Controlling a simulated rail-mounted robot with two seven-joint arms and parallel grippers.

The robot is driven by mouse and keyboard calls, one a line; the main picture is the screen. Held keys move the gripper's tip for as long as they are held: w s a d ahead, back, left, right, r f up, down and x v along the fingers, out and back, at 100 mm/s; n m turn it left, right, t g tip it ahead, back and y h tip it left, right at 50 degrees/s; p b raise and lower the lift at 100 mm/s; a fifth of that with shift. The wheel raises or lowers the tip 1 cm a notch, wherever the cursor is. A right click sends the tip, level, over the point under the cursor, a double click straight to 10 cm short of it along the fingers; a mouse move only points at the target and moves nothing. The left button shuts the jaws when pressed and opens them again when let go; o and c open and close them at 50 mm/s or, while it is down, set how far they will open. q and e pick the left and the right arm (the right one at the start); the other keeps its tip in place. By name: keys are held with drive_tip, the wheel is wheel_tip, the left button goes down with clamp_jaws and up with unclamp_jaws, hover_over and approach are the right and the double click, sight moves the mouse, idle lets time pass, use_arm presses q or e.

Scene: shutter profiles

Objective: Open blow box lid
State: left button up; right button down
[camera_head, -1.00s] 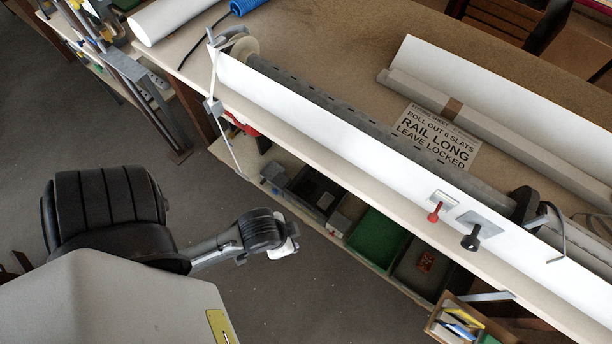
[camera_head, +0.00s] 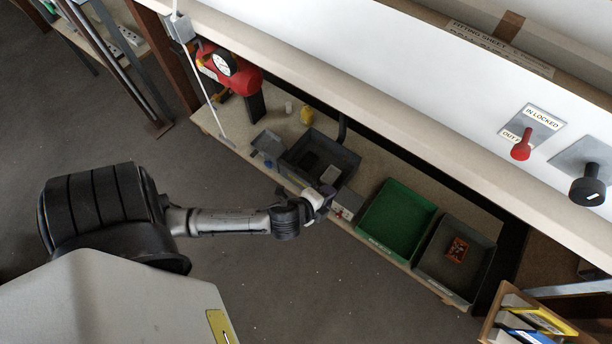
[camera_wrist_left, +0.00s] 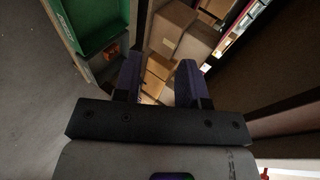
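My left gripper (camera_head: 322,203) reaches in from the left, at the front edge of the lower shelf. In the left wrist view its two dark fingers (camera_wrist_left: 160,82) stand apart, with nothing seen held between them. A dark grey open box (camera_head: 350,165) lies on the shelf just behind the gripper, with dark and grey items inside. A small light box (camera_head: 345,206) sits right beside the fingertips, partly hidden by them. I cannot tell which of these is the blow box or where its lid is. My right gripper is not in view.
A green tray (camera_head: 398,222) and a grey tray (camera_head: 468,282) lie to the right on the shelf; the green one shows in the wrist view (camera_wrist_left: 90,22). A red compressor (camera_head: 228,72) stands at the left. The white-fronted bench (camera_head: 400,80) overhangs the shelf. The floor in front is clear.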

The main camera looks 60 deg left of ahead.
use_arm(q)
drive_tip(key=w+a+f+m+t+h, duration=0.15)
drive_tip(key=w+m+t+h, duration=0.35)
drive_tip(key=m, duration=0.7)
drive_tip(key=m+g, duration=1.2)
drive_tip(key=m, duration=1.1)
approach(308, 175)
drive_tip(key=shift+m+g+h, duration=0.3)
drive_tip(key=shift+g, duration=0.1)
drive_tip(key=b+x, duration=0.6)
drive_tip(key=shift+w+a+f, duration=0.2)
drive_tip(key=shift+w+a, duration=0.05)
drive_tip(key=shift+w, duration=0.05)
drive_tip(key=shift+b+x, duration=0.75)
drive_tip(key=shift+x, duration=0.15)
drive_tip(key=shift+c, duration=0.3)
clamp_jaws()
drive_tip(key=shift+w, duration=0.1)
